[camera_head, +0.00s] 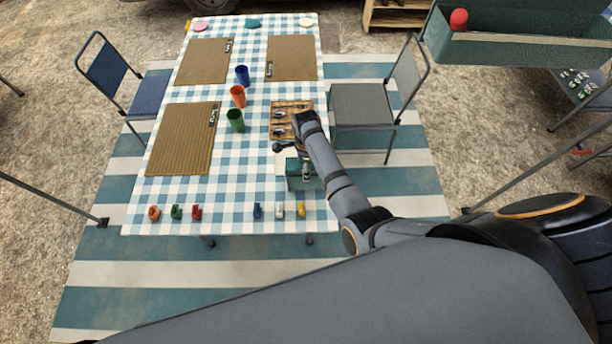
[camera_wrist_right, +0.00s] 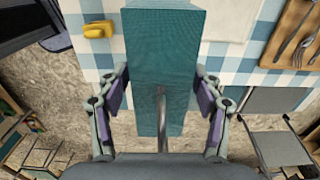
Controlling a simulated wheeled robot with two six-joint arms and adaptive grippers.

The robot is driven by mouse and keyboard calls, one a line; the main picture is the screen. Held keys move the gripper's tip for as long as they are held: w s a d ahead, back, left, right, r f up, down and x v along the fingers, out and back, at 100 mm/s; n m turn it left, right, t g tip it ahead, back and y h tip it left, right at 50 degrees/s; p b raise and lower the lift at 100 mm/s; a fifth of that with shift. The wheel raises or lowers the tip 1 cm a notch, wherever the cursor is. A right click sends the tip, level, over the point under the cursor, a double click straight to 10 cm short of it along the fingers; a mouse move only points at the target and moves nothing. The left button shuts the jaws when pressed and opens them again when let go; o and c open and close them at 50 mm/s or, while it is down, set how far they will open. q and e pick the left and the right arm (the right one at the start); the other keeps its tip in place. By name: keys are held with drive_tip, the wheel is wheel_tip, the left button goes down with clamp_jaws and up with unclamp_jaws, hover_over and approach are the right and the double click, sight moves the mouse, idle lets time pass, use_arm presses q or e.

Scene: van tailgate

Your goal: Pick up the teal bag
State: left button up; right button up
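The teal bag (camera_head: 297,182) is a narrow teal box shape with a grey handle, near the right edge of the checked table. In the right wrist view the bag (camera_wrist_right: 163,45) fills the middle. My right gripper (camera_head: 305,152) is over the bag in the head view. In the right wrist view my right gripper's (camera_wrist_right: 162,95) fingers are spread on either side of the bag and its handle, with narrow gaps visible beside them. I cannot tell whether the bag rests on the table. My left gripper is not in view.
A wooden cutlery tray (camera_head: 281,130) lies behind the bag. A grey chair (camera_head: 362,104) stands to the right. Three cups (camera_head: 238,96) stand mid-table.

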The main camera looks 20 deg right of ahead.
clamp_jaws()
drive_tip(key=shift+r, duration=0.1)
idle(0.3)
